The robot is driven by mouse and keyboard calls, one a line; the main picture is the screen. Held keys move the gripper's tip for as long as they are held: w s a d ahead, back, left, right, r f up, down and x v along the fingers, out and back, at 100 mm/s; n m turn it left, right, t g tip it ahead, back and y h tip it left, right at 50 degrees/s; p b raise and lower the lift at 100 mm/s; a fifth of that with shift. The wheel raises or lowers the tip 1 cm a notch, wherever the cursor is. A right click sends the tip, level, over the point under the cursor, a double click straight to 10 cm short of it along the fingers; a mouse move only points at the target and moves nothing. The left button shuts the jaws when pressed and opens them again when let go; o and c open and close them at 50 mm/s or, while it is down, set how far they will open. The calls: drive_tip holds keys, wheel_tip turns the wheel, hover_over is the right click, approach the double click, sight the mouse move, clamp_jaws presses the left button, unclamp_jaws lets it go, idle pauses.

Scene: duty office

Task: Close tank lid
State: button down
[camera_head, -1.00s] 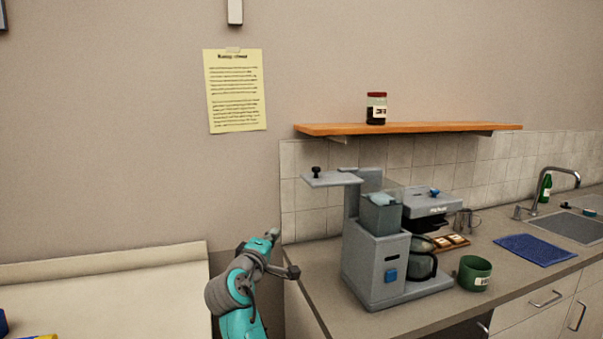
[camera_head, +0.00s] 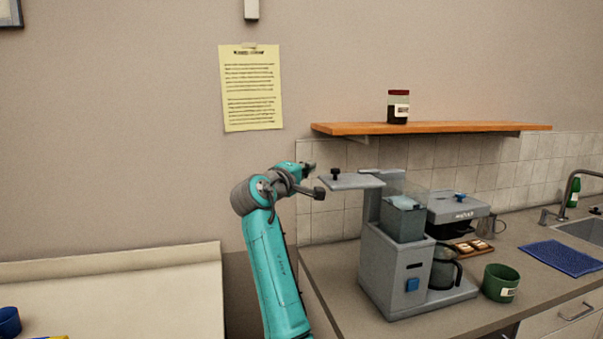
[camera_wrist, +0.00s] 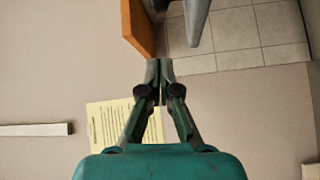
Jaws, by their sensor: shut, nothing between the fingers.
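The coffee machine (camera_head: 387,268) stands on the counter. Its flat grey tank lid (camera_head: 358,181) with a black knob (camera_head: 335,174) sticks out level to the left, swung away from the tank. The clear tank (camera_head: 404,205) is open at the top, with something pale blue inside. My gripper (camera_head: 309,169) is just left of the lid's knob end, at about lid height in the picture; whether they touch is unclear. In the wrist view my gripper (camera_wrist: 161,65) is shut and empty. A grey part at the top there is probably the lid (camera_wrist: 195,20).
A wooden shelf (camera_head: 430,128) with a jar (camera_head: 398,106) is above the machine. A glass pot (camera_head: 445,268), green mug (camera_head: 500,283), blue mat (camera_head: 560,257) and second grey appliance (camera_head: 458,208) are to the right. A yellow notice (camera_head: 252,88) hangs on the wall.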

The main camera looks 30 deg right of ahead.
sight(325, 180)
drive_tip(key=shift+s+d+f, duration=0.15)
drive_tip(key=shift+s+d, duration=0.45)
drive_tip(key=shift+d, duration=0.35)
drive_tip(key=shift+s+d+f, duration=0.1)
drive_tip(key=shift+s+d, duration=0.45)
drive_tip(key=shift+d, duration=0.4)
drive_tip(key=shift+s, duration=0.2)
